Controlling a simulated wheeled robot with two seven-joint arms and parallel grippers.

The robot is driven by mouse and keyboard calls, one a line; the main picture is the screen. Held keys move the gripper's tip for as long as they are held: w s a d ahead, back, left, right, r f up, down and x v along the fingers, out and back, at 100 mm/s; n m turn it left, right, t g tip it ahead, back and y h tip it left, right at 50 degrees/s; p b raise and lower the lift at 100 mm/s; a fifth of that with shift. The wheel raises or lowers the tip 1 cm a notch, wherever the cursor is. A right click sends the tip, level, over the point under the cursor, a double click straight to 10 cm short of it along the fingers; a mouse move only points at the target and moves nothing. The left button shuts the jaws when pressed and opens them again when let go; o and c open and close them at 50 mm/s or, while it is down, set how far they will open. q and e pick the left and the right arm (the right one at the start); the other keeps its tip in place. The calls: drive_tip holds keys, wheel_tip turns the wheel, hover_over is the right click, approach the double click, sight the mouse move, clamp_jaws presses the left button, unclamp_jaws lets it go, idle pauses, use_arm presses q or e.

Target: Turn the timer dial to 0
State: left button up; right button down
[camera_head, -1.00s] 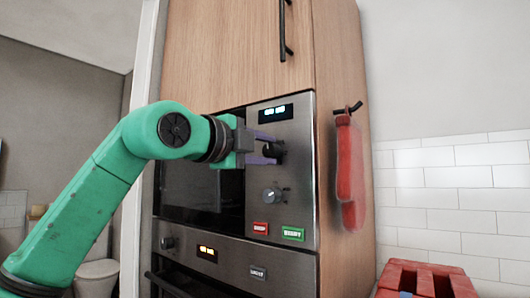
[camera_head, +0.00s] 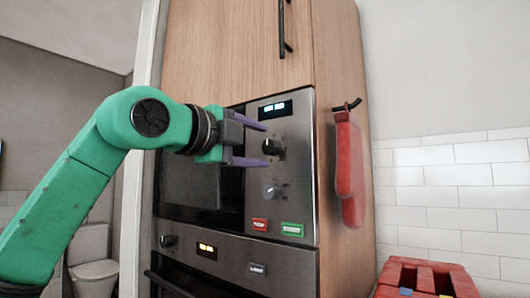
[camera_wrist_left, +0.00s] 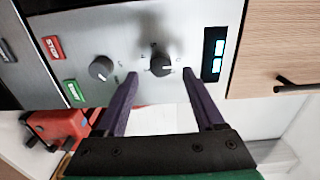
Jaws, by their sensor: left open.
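The upper black dial (camera_head: 271,147) is on the steel panel of the upper appliance, below a lit display (camera_head: 275,108). It also shows in the left wrist view (camera_wrist_left: 160,64), with a white pointer mark. In the left wrist view the fingertips (camera_wrist_left: 159,76) flank that dial. My right gripper is not in view.
A red stop button (camera_head: 259,224) and a green start button (camera_head: 292,230) are below the dials. A lower oven panel (camera_head: 207,249) lies beneath. A red oven mitt (camera_head: 349,165) hangs on the cabinet's right side. A red object (camera_head: 425,277) stands at bottom right.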

use_arm(q)
drive_tip(key=b+v, duration=0.2)
drive_tip(key=v, duration=0.9)
drive_tip(key=shift+s+a, duration=0.25)
drive_tip(key=shift+s, duration=0.05)
